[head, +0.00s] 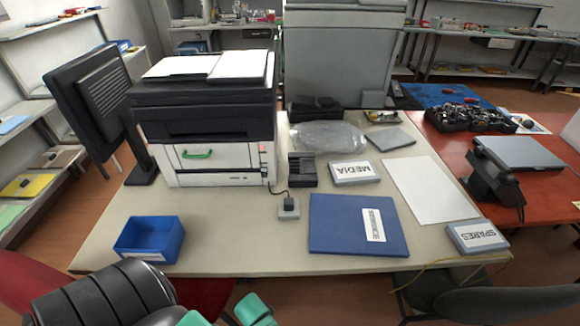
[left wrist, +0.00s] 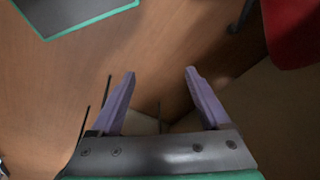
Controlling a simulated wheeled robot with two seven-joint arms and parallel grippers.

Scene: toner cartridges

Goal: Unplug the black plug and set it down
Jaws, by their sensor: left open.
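The black plug (head: 288,202) sits upright in a small grey socket box (head: 289,213) on the table, in front of the white printer. Its dark cable runs back to the printer's right side. In the left wrist view my left gripper (left wrist: 159,75) is open and empty, its two purple fingers spread apart over the wooden floor. Neither the plug nor the table top can be made out there. In the head view only teal and black parts of my own arm show at the bottom edge, well below the plug. My right gripper is not in view.
A blue open bin (head: 150,256) stands at the table's front left, and a blue folder (head: 359,211) lies right of the socket. A black box (head: 302,171) stands close behind the plug. The printer (head: 208,131) rises behind. Table space between bin and socket is clear.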

